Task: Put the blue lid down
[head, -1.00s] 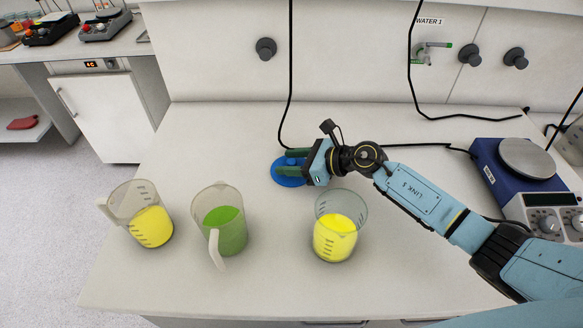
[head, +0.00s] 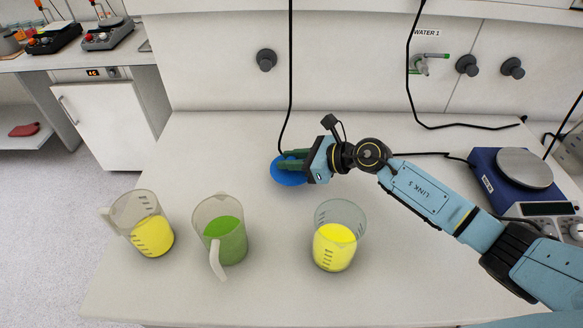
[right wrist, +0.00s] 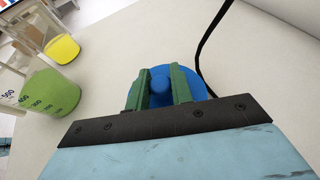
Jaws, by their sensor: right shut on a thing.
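The blue lid (head: 287,177) is a round disc with a knob, at the middle of the white bench behind the jugs. In the right wrist view the lid (right wrist: 201,87) shows its knob between the two green fingers. My right gripper (head: 293,161) is shut on the lid's knob; it also shows in the right wrist view (right wrist: 160,88). The lid is at or close above the bench top; I cannot tell if it touches. My left gripper is not in view.
A jug with yellow liquid (head: 152,236), a jug with green liquid (head: 230,243) and a beaker with yellow liquid (head: 334,247) stand along the front. A blue hotplate (head: 487,165) is at right. A black cable (head: 290,80) hangs behind the lid. Bench (head: 210,150) left of the lid is clear.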

